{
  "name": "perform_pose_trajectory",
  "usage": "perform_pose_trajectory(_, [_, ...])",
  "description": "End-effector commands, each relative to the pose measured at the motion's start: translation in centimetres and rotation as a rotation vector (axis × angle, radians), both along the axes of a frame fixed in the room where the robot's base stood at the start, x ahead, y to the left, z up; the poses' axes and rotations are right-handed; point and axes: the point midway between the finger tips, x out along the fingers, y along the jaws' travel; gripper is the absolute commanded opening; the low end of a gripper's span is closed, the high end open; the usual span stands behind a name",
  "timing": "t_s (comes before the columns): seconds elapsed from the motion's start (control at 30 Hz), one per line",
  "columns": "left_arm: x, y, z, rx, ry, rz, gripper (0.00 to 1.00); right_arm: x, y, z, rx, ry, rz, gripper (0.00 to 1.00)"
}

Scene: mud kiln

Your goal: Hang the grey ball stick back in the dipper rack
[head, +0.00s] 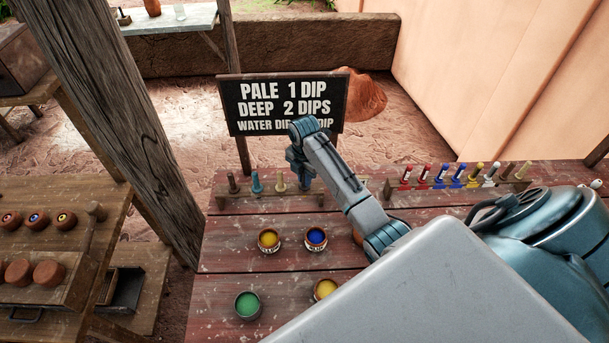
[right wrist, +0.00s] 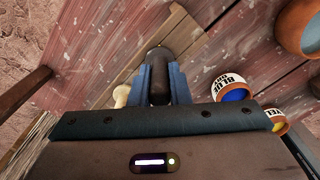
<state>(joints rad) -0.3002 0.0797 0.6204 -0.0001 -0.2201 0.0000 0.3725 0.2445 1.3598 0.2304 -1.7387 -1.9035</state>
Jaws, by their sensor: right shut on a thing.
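My right gripper (head: 298,181) is at the right part of the dipper rack (head: 268,194), pointing down. In the right wrist view its blue fingers (right wrist: 160,88) are shut on a dark grey stick with a rounded end, the grey ball stick (right wrist: 158,72). The stick lies over the rack's wooden rail (right wrist: 142,60); whether it sits in a slot cannot be told. In the head view the arm mostly hides it. A brown stick (head: 232,183), a blue stick (head: 256,182) and a pale stick (head: 281,181) stand in the rack to the left. My left gripper is not in view.
Pots of yellow (head: 269,240), blue (head: 316,239) and green (head: 248,305) stand in front of the rack. A sign (head: 283,104) stands behind it. Several coloured brushes (head: 456,177) stand in another rack at right. A wooden post (head: 120,120) rises at left.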

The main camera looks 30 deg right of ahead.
Motion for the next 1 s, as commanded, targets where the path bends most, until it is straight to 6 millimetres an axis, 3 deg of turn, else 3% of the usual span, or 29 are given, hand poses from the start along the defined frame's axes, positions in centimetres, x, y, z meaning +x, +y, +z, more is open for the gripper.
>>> perform_pose_trajectory(0.17, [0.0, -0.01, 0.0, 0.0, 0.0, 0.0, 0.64, 0.01, 0.0, 0.0, 0.0, 0.0, 0.0, 0.0])
perform_pose_trajectory(0.2, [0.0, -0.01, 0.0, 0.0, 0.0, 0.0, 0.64, 0.01, 0.0, 0.0, 0.0, 0.0, 0.0, 0.24])
perform_pose_trajectory(0.3, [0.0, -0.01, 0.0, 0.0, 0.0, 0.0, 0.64, 0.01, 0.0, 0.01, 0.0, -0.001, 0.0, 0.42])
perform_pose_trajectory(0.5, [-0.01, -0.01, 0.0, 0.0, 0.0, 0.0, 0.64, 0.02, 0.0, 0.02, 0.0, -0.001, 0.0, 0.42])
perform_pose_trajectory(0.6, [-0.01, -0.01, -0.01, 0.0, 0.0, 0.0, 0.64, 0.01, -0.01, 0.01, 0.0, -0.001, 0.0, 0.61])
perform_pose_trajectory(0.63, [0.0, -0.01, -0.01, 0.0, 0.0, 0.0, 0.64, 0.01, -0.01, 0.01, 0.0, -0.001, 0.0, 0.63])
perform_pose_trajectory(1.0, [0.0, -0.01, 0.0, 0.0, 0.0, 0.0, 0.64, 0.08, -0.02, 0.54, 0.0, -0.003, 0.0, 0.63])
